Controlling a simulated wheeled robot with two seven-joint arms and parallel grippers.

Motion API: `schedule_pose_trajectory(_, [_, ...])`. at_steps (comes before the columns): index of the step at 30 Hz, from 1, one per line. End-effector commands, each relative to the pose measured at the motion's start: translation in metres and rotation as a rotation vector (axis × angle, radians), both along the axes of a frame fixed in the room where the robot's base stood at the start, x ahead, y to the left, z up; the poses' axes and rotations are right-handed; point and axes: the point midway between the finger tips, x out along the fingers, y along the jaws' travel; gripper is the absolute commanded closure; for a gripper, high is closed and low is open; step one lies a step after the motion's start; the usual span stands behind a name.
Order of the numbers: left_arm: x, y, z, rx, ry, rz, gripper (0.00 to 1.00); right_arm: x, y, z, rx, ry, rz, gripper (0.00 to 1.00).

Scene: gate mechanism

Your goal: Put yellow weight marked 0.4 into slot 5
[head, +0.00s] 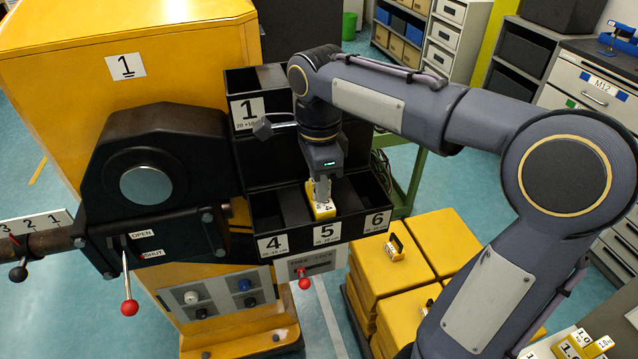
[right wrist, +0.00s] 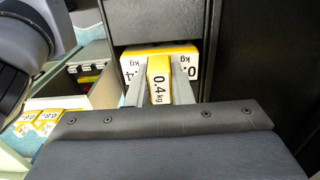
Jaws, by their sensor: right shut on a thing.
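The yellow weight marked 0.4 (head: 322,207) is between the fingers of my right gripper (head: 322,190), which is shut on it. The right wrist view shows its "0.4 kg" face (right wrist: 159,80) between the two fingers, with white labelled faces partly hidden behind them. In the head view the weight is at the opening of slot 5, above the label 5 (head: 327,233), between the dividers toward 4 and 6. I cannot tell whether it touches the slot floor. My left gripper is out of view.
Slot 4 (head: 268,212) and slot 6 (head: 371,192) lie on either side. An upper black bin marked 1 (head: 247,112) stands behind. Yellow blocks (head: 405,250) are stacked to the right. A red-knobbed lever (head: 130,307) hangs at left, and a small red knob (head: 304,283) sits below the slots.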

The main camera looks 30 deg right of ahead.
Motion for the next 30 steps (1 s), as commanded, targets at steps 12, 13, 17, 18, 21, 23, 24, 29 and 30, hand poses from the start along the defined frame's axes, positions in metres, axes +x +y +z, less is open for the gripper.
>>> schedule_pose_trajectory(12, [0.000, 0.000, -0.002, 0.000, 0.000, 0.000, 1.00, 0.000, 0.000, -0.007, 0.001, -0.002, 0.000, 1.00])
schedule_pose_trajectory(13, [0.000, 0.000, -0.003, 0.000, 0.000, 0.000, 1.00, 0.000, 0.000, -0.008, 0.001, -0.002, 0.000, 1.00])
schedule_pose_trajectory(17, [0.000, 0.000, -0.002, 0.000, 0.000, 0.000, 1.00, 0.000, 0.000, -0.007, 0.000, -0.001, 0.000, 0.63])
schedule_pose_trajectory(18, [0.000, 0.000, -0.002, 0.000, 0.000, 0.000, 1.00, 0.000, 0.000, -0.007, 0.000, -0.001, 0.000, 0.58])
schedule_pose_trajectory(21, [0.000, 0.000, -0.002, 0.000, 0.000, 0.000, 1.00, 0.000, 0.000, -0.007, 0.000, -0.001, 0.000, 0.58])
schedule_pose_trajectory(23, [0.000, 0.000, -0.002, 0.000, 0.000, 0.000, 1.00, 0.000, 0.000, -0.007, 0.000, -0.001, 0.000, 0.58])
schedule_pose_trajectory(24, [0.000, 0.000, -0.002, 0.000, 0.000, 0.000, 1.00, 0.000, 0.000, -0.007, 0.000, -0.001, 0.000, 0.58])
schedule_pose_trajectory(29, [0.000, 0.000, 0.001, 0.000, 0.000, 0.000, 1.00, 0.001, 0.000, -0.001, 0.000, -0.003, 0.000, 0.58])
schedule_pose_trajectory(30, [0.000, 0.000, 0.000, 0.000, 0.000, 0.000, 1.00, 0.001, 0.000, 0.003, 0.000, -0.003, 0.000, 0.58])
